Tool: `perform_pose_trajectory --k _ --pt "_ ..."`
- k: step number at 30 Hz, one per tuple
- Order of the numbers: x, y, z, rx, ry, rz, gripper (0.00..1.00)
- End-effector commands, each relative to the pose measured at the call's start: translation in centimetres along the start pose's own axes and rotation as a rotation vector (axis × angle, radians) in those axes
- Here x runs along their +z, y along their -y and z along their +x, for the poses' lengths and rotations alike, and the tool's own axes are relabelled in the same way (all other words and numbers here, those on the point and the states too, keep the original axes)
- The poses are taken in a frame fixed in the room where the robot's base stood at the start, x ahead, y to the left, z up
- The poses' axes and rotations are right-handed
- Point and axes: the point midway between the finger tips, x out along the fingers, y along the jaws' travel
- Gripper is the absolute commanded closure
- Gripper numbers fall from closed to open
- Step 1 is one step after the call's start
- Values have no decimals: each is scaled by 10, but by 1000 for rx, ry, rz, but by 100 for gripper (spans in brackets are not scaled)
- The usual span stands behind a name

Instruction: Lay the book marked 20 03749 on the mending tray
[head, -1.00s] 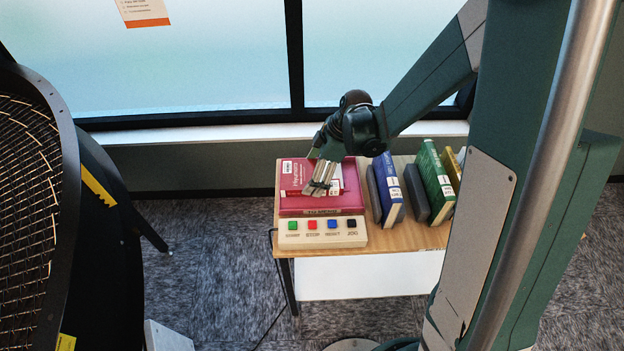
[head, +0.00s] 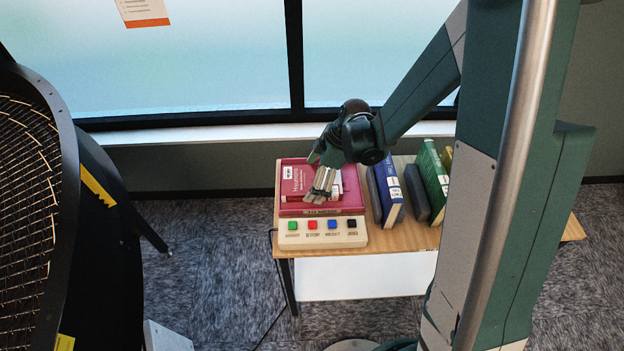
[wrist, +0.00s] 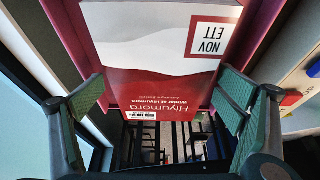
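A red and white book (head: 300,180) titled Hiyumora lies in the pink-red mending tray (head: 347,209) on the small table. Its cover, with a NOV ETT label and a small barcode label, fills the upper middle of the wrist view (wrist: 160,75); I cannot read its number. My gripper (head: 320,192) is over the book's right part in the head view and hides some of it. In the wrist view my gripper (wrist: 160,100) has its two green-padded fingers wide apart, one on each side of the book. I cannot tell whether they touch it.
A button box (head: 322,233) stands at the tray's front. Upright books, including a blue one (head: 389,190) and a green one (head: 432,175), stand to the right. A large black round frame with mesh (head: 30,200) is at the far left. Windows are behind.

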Motion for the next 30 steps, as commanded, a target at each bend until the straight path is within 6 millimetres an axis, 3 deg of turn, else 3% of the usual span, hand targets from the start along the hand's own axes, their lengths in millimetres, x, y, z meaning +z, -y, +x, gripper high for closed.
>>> perform_pose_trajectory --k 14,30 --pt "0 0 -10 0 0 1 7" --pt "0 0 -70 1 0 1 7"
